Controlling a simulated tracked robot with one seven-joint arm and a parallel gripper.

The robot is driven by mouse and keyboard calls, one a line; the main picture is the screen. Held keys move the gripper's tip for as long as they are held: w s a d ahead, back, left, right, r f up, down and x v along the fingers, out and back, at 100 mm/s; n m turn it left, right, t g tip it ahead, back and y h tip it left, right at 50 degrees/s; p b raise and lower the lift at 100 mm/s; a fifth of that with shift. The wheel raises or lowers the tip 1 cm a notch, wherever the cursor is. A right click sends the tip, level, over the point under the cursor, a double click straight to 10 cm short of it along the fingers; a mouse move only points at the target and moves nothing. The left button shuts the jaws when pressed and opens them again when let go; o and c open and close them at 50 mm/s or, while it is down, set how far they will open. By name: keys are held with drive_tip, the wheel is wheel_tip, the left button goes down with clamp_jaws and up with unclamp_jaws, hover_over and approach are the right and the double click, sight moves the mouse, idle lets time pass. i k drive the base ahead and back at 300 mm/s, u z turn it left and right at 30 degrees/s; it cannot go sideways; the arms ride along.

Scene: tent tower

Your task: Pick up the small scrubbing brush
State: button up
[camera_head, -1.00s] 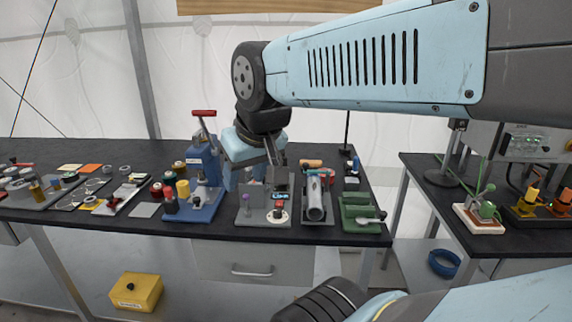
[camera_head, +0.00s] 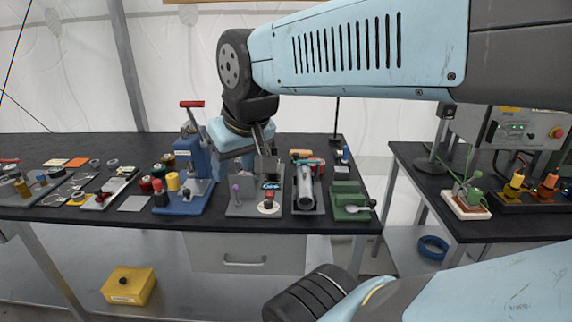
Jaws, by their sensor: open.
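I cannot single out the small scrubbing brush with certainty at this size. A small orange-brown piece (camera_head: 301,153) lies at the back of the bench, behind the grey cylinder, and could be it. My gripper (camera_head: 267,177) points down over the back part of a grey tray (camera_head: 240,209). Its jaws are apart, and I see nothing held between them. The gripper hides part of the tray and the bench behind it.
A blue press (camera_head: 195,165) with a red handle stands left of the gripper. A grey cylinder (camera_head: 305,186) in a holder and a green block (camera_head: 347,199) stand to the right. Spools and trays crowd the bench's left. A second table stands at right.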

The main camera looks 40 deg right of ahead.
sight(306, 154)
drive_tip(key=u, duration=1.35)
drive_tip(key=i, duration=0.15)
drive_tip(key=z, duration=3.55)
drive_tip(key=k, duration=0.65)
drive_tip(key=u, duration=0.8)
drive_tip(key=i, duration=0.95)
